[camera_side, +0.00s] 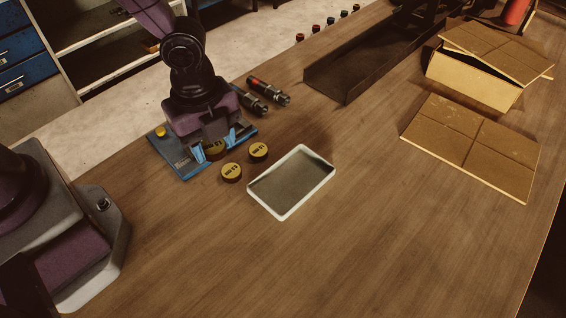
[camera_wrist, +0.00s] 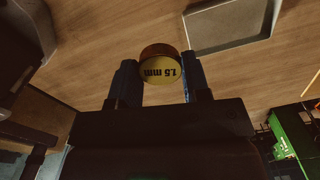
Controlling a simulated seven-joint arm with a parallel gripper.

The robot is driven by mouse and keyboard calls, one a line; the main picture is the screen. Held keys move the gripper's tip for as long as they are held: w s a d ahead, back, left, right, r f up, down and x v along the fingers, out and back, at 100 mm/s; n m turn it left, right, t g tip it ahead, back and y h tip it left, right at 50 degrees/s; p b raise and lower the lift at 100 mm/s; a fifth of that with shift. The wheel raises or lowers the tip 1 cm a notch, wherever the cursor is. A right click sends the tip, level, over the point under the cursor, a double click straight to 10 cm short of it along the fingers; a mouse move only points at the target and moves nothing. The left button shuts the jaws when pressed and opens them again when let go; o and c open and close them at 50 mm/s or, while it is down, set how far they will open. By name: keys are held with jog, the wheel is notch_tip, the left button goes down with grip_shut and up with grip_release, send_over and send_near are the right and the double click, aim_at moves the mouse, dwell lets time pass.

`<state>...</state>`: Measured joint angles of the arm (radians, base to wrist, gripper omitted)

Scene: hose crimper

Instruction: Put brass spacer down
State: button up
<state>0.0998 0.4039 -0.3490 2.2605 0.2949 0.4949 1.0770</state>
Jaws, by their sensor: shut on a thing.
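My gripper (camera_side: 210,152) is low over the left part of the table, its blue fingers shut on a round brass spacer (camera_side: 215,153). Two similar brass spacers, one nearer the front (camera_side: 231,173) and one to the right (camera_side: 258,152), lie on the wood just right of my gripper.
A white-rimmed tray (camera_side: 250,198), apparently empty, is right of the spacers. A blue plate (camera_side: 183,172) with a yellow knob (camera_side: 160,132) lies under my gripper. Dark cylindrical tools (camera_side: 270,92) lie behind. A dark channel (camera_side: 345,75) and cardboard (camera_side: 470,145) are farther right. The front table is clear.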

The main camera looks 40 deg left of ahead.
jog(key=w+d+f, duration=0.4)
jog(key=w+d, duration=0.1)
jog(key=w, duration=0.1)
send_over(292, 182)
jog(key=shift+m, duration=0.4)
jog(key=f, duration=0.5)
jog(key=shift+s+a+f, duration=0.1)
jog(key=shift+s, duration=0.15)
jog(key=shift+w+f, duration=0.15)
jog(key=shift+f, duration=0.1)
jog(key=shift+w+f, duration=0.15)
jog(key=shift+f, duration=1.45)
jog(key=shift+f, duration=0.1)
jog(key=o, duration=1)
